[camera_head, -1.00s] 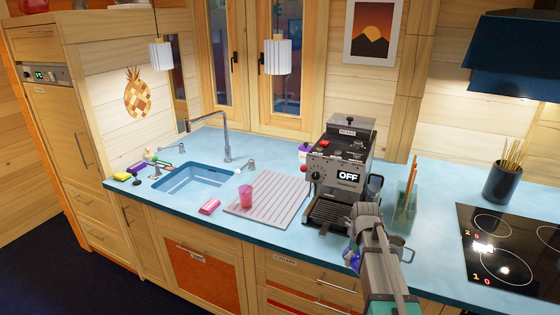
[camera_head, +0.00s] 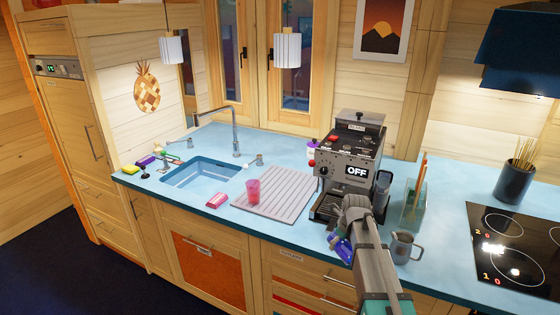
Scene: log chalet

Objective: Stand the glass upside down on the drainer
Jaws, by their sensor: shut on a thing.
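The ridged grey drainer (camera_head: 292,193) lies on the blue counter, between the sink and the coffee machine. A pink see-through tumbler (camera_head: 253,191) stands near its left edge; which way up is too small to tell. My gripper (camera_head: 341,247) is low in front of the coffee machine, right of the drainer and apart from it. It is shut on a small blue-purple thing (camera_head: 344,250), partly hidden by my arm. I cannot tell its shape or whether it is a glass.
The coffee machine (camera_head: 349,165) stands close behind my arm. A metal jug (camera_head: 403,246) and a clear holder (camera_head: 414,207) are to the right, before the hob (camera_head: 512,245). A pink sponge (camera_head: 215,226) lies left of the drainer. The drainer's middle and right are bare.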

